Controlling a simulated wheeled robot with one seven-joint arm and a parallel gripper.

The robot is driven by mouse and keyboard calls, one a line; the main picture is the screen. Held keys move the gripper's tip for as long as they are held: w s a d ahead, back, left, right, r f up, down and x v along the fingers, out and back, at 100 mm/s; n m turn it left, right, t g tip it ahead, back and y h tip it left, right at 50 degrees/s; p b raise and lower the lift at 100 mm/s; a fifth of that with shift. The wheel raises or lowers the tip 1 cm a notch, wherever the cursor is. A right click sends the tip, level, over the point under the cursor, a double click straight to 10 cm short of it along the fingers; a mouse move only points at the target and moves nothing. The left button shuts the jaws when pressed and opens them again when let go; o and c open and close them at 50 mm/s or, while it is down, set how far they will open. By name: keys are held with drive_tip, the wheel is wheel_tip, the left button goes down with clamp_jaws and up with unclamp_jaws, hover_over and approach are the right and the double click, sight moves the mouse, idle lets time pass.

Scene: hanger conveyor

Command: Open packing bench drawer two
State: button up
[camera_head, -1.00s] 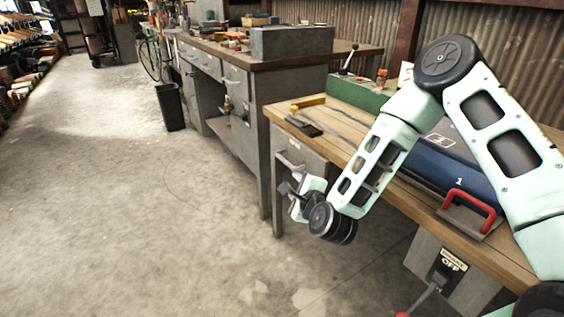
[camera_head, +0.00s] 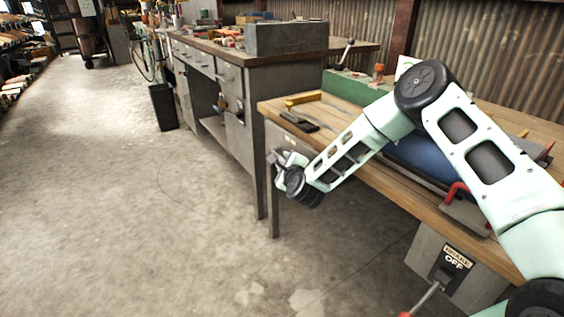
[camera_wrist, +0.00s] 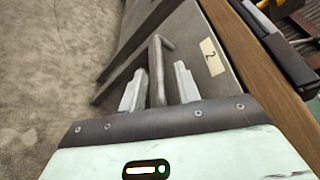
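The grey drawer front marked "2" (camera_wrist: 212,57) is in the wrist view. It has a grey bar handle (camera_wrist: 156,55). The handle runs between the two fingers of my gripper (camera_wrist: 160,68), with a visible gap on each side. My gripper is open around the handle. The drawer looks shut.
A blue case (camera_head: 420,158) and a red-handled item (camera_head: 462,198) are on the bench. A brake switch box (camera_head: 440,268) hangs below its front edge. A grey workbench (camera_head: 240,120) stands beyond. The concrete floor (camera_head: 140,220) to the left is clear.

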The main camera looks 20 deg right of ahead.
drive_tip(key=shift+x, duration=1.5)
clamp_jaws()
drive_tip(key=s+a+b, duration=0.1)
drive_tip(key=s+a, duration=0.2)
drive_tip(key=a, duration=0.8)
drive_tip(key=s+a+b, duration=0.1)
drive_tip(key=s+a, duration=0.3)
drive_tip(key=a, duration=0.7)
drive_tip(key=shift+s+a, duration=0.2)
unclamp_jaws()
drive_tip(key=p+v, duration=0.2)
drive_tip(key=v, duration=1.5)
drive_tip(key=shift+s, duration=0.2)
